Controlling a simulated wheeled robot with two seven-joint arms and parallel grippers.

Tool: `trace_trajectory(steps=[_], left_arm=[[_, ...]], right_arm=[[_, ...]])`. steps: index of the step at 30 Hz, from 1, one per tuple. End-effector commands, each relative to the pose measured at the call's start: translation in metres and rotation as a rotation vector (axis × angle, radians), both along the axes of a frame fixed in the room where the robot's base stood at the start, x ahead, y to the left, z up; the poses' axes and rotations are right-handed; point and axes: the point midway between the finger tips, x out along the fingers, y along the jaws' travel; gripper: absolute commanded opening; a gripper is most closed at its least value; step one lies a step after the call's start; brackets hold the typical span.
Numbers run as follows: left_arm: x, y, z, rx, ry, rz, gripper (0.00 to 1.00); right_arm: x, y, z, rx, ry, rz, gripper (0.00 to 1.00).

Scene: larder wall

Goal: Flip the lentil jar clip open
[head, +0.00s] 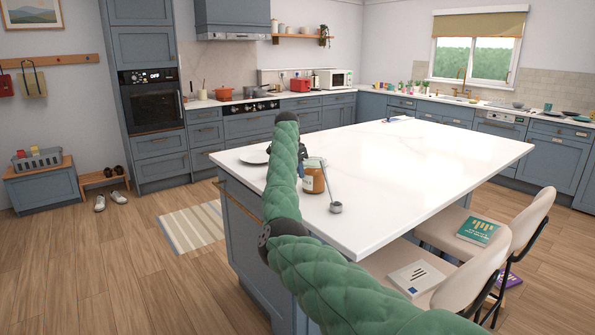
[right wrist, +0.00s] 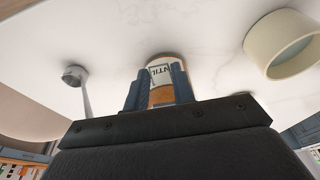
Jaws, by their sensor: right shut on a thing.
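The lentil jar (head: 314,180) stands on the white island top, with orange contents and a pale top. In the right wrist view the jar (right wrist: 161,72) shows a white label reading "NTIL" with orange below it. My right gripper (head: 303,152) is on the far side of the jar in the head view, partly behind my green forearm. In the wrist view its two blue fingers (right wrist: 160,92) lie on either side of the jar, shut on it. The clip cannot be made out. My left gripper is not in view.
A metal ladle (head: 336,207) lies close beside the jar. A cream round vessel (right wrist: 285,45) is on the other side in the wrist view. A plate (head: 254,157) lies at the island's left. The island top (head: 420,165) is clear to the right; chairs stand along it.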

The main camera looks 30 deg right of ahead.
Motion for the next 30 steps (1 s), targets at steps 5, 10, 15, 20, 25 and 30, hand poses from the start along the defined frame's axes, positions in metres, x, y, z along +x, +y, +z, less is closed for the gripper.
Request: trace_trajectory(steps=[5,10,15,20,25,30], left_arm=[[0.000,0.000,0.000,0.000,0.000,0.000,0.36],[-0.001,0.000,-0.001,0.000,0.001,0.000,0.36],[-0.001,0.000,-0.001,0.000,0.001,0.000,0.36],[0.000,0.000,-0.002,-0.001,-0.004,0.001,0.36],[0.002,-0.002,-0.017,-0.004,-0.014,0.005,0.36],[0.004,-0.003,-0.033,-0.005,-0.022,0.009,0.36]], right_arm=[[0.000,0.000,-0.001,0.001,0.001,0.000,0.29],[0.000,0.000,-0.001,0.000,0.001,0.000,0.47],[0.000,0.000,0.000,0.000,0.000,0.000,0.47],[0.000,0.002,0.007,0.000,-0.001,0.000,0.47],[0.000,0.008,0.030,0.000,-0.001,-0.001,0.47],[-0.001,0.014,0.055,0.000,0.000,-0.001,0.47]])
